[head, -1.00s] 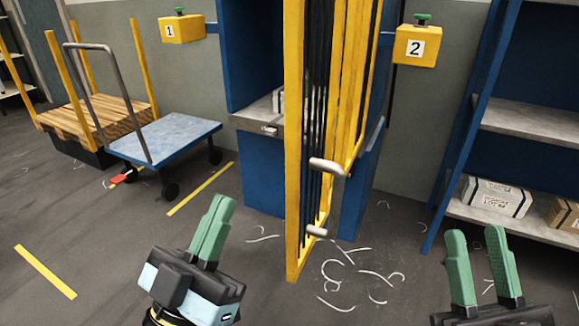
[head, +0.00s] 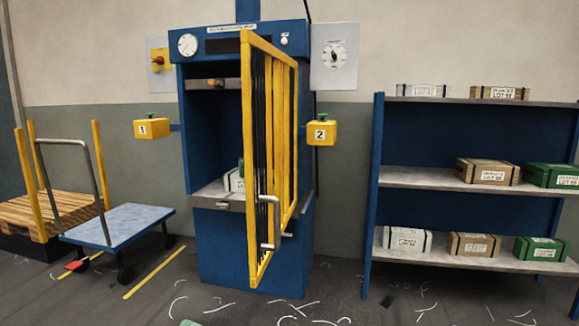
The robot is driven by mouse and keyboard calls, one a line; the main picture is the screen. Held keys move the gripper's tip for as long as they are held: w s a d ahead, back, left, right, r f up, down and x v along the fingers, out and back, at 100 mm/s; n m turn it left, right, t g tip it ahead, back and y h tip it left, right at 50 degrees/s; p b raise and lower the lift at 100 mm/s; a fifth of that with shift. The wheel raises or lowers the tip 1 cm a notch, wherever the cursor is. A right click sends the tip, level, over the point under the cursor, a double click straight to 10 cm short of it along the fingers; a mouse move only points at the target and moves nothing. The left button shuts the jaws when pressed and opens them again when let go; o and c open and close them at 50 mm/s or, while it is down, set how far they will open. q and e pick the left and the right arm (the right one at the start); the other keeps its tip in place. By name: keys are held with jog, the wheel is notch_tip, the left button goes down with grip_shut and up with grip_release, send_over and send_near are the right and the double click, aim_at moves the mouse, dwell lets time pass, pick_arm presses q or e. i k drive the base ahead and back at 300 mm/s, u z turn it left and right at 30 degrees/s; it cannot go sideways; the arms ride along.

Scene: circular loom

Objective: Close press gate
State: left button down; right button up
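The press gate (head: 247,150) is a yellow barred frame standing open. It swings out toward me from the right side of the blue press (head: 240,235). A grey bar handle (head: 276,222) is on its near part. The press opening shows to the left of the gate, with a white box (head: 230,181) on its grey bed, partly hidden by the gate. Only a small green tip of my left gripper (head: 188,322) shows at the bottom edge, apart from the gate. My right gripper is out of view.
Yellow button boxes 1 (head: 152,128) and 2 (head: 322,132) flank the press. A blue cart (head: 118,213) and wooden pallet (head: 50,212) stand left. A blue shelf (head: 430,177) with several boxes stands right. The floor before the press holds pale curled scraps.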

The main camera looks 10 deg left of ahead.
aim_at(285, 92)
jog(key=z, duration=0.65)
jog(key=i, duration=1.05)
jog(key=u, duration=1.6)
